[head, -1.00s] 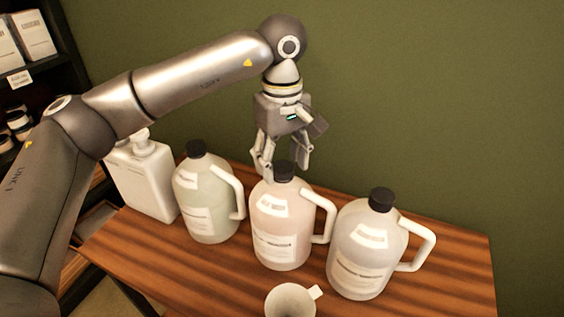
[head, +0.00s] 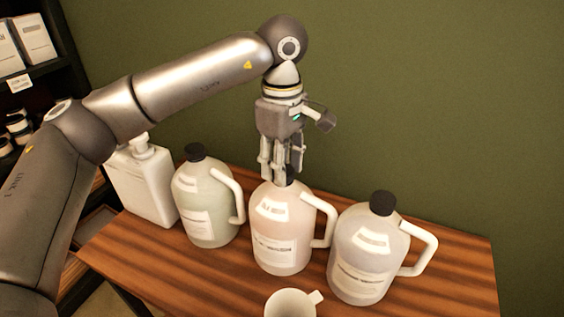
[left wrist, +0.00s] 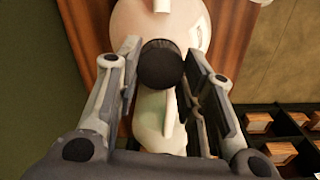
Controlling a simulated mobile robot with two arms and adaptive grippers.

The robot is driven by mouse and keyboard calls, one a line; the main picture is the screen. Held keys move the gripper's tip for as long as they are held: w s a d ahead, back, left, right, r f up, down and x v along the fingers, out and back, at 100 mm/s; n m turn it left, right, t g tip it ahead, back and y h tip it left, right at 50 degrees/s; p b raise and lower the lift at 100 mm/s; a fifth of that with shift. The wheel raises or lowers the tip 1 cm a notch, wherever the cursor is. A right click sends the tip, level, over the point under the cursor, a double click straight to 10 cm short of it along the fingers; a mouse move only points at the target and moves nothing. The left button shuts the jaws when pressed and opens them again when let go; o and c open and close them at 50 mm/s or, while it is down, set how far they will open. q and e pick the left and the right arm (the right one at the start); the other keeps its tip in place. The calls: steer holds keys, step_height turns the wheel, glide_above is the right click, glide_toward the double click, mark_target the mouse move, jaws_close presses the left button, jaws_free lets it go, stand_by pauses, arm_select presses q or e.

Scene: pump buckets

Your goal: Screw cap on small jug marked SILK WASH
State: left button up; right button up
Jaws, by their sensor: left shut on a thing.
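The middle jug (head: 281,235) is pinkish, with a white handle on its right, and stands upright on the table. The print on its label is too small to read. My left gripper (head: 282,174) points down over its neck and is shut on the black cap (left wrist: 160,64), one finger on each side. The cap sits at the top of the jug; I cannot tell whether it is threaded on. In the head view the fingers mostly hide it. The left wrist view also shows the pinkish jug (left wrist: 190,30) under the cap. My right gripper is not in view.
A greenish capped jug (head: 205,212) stands close on the left and a pale capped jug (head: 362,262) on the right. A white pump bottle (head: 143,180) is at far left and a white cup (head: 290,303) in front. The wooden table (head: 455,265) is clear at right.

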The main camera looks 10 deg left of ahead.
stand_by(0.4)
arm_select(q)
steer(key=m, duration=1.5)
steer(key=shift+f+p, duration=0.15)
steer(key=shift+p, duration=0.2)
steer(key=o, duration=1.1)
